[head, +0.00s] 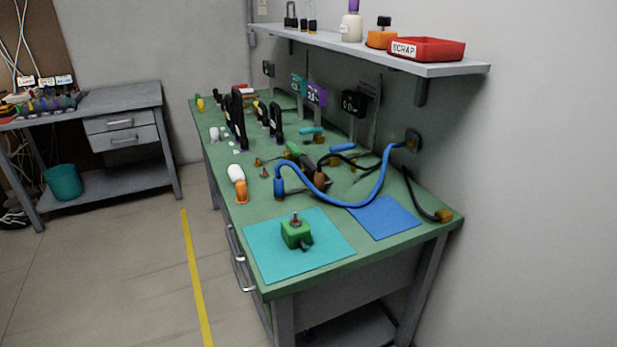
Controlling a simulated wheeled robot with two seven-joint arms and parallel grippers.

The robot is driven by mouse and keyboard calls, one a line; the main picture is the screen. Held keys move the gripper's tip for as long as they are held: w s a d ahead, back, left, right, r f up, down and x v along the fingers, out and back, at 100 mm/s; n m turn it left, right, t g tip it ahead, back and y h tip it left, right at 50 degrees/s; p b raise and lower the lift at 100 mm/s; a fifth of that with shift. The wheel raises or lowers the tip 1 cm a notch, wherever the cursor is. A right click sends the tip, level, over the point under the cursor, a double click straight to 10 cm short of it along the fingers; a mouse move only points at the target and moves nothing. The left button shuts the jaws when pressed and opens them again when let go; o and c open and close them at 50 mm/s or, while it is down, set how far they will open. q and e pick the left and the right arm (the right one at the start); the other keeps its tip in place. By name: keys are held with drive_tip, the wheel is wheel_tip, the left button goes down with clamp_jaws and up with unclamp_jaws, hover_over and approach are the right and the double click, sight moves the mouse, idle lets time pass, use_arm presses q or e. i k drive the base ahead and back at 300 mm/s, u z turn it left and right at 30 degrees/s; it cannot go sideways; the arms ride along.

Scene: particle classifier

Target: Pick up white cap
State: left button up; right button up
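A white rounded piece (236,173), which looks like the white cap, is at the left edge of the green workbench (215,180). An orange piece (241,191) is directly in front of it in the picture; I cannot tell whether they are joined. A smaller white piece (214,134) stands farther back on the same edge. Neither of my grippers is in view.
A teal mat (275,270) with a green block (296,234) and a blue mat (385,226) cover the near bench. A blue cable (345,203) lies across the middle. Black upright items (238,120) stand farther back. Floor left of the bench is clear.

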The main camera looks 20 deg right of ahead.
sight(214, 132)
drive_tip(key=k, duration=0.55)
drive_tip(key=u, duration=1.1)
drive_tip(key=i, duration=2.1)
drive_tip(key=z, duration=0.45)
drive_tip(key=i, duration=1.35)
drive_tip(key=z, duration=1.2)
